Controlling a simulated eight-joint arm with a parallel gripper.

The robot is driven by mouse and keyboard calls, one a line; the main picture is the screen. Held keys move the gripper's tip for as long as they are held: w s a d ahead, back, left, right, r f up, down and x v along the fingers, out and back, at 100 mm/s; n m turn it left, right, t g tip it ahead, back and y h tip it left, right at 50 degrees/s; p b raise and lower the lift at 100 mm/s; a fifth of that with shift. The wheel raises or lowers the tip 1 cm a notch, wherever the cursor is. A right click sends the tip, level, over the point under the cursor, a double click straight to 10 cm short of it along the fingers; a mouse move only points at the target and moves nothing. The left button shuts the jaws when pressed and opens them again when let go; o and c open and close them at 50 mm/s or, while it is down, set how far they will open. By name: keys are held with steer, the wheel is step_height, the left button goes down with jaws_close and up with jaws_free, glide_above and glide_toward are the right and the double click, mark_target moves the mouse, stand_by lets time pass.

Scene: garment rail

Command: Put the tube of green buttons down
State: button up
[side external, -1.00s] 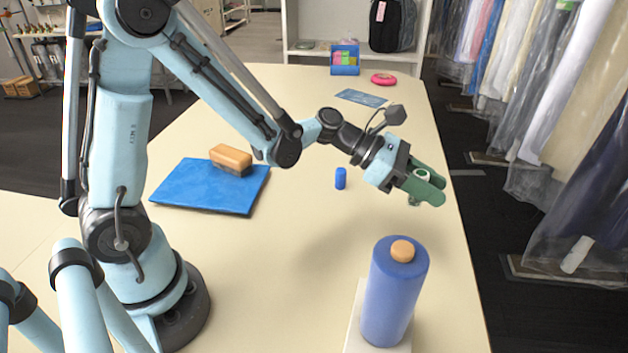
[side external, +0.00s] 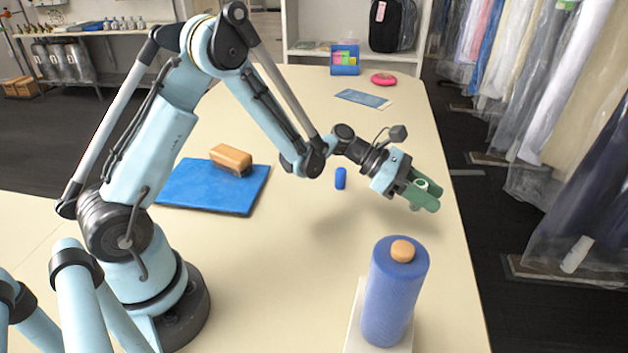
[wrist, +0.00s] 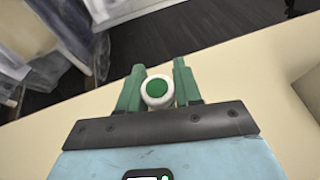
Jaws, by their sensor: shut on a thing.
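My gripper (side external: 425,194) has green fingers and is shut on the tube of green buttons (side external: 421,186), above the right side of the table. In the side external view the fingers hide most of the tube. In the wrist view the tube (wrist: 157,91) sits between the two fingers (wrist: 160,74), its round white-rimmed end with a green centre facing the camera. Its lower part is hidden. The cream table (side external: 290,270) lies below, and a soft shadow shows on it left of the gripper.
A tall blue roll (side external: 390,300) stands on a white base at the front right. A small blue cylinder (side external: 340,178) stands left of my gripper. A blue mat (side external: 205,192) with a tan block (side external: 231,157) lies further left. Bagged garments (side external: 590,150) hang beyond the right edge.

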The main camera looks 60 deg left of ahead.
steer(key=shift+w+a+f, duration=0.35)
steer(key=shift+a, duration=0.05)
steer(key=shift+f, duration=1.95)
steer(key=shift+f, duration=0.1)
steer(key=o, duration=1)
